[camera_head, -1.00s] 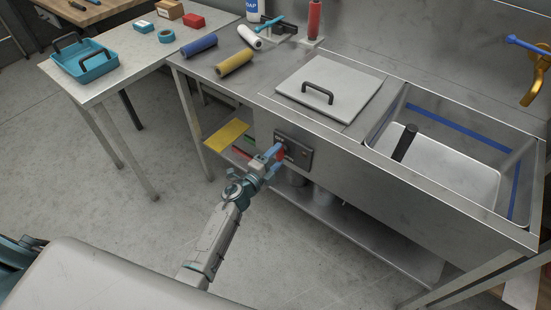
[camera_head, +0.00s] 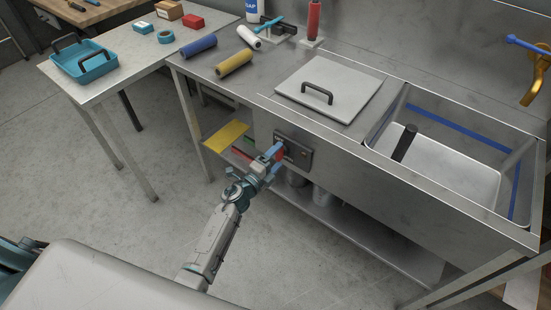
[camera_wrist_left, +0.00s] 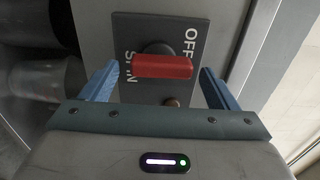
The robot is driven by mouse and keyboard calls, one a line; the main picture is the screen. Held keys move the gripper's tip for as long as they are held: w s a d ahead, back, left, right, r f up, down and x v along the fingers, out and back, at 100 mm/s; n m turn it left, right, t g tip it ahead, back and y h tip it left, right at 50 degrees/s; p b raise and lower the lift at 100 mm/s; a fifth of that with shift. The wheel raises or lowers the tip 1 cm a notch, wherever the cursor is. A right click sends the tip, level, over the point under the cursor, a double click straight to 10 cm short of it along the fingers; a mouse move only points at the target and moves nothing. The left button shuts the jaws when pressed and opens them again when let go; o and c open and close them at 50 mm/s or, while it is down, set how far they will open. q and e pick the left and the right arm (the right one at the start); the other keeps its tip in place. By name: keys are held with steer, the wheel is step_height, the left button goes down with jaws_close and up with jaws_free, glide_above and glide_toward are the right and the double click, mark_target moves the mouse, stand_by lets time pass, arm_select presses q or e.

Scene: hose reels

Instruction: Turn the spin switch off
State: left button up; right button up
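The spin switch is a red bar handle (camera_wrist_left: 162,67) on a dark round base, mounted on a dark plate (camera_wrist_left: 190,45) marked OFF and SPIN. In the left wrist view the bar lies across the picture, with OFF above right and SPIN at left. In the head view the switch plate (camera_head: 303,153) sits on the front of the steel counter. My left gripper (camera_wrist_left: 160,85) is open, its blue fingers apart at either end of the red bar. I cannot tell whether they touch it. In the head view my left gripper (camera_head: 272,157) hides part of the switch. My right gripper is not in view.
A grey lid with a black handle (camera_head: 318,92) lies on the counter above the switch. A sink basin (camera_head: 450,160) is to the right. A lower shelf (camera_head: 350,225) holds metal containers. A side table with a blue tray (camera_head: 85,65) stands at left. Open floor lies between.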

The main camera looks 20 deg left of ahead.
arm_select(q)
steer(key=shift+s, duration=0.1)
steer(key=shift+s+a, duration=0.2)
steer(key=shift+s, duration=0.1)
steer(key=v, duration=1)
steer(key=shift+b, duration=0.4)
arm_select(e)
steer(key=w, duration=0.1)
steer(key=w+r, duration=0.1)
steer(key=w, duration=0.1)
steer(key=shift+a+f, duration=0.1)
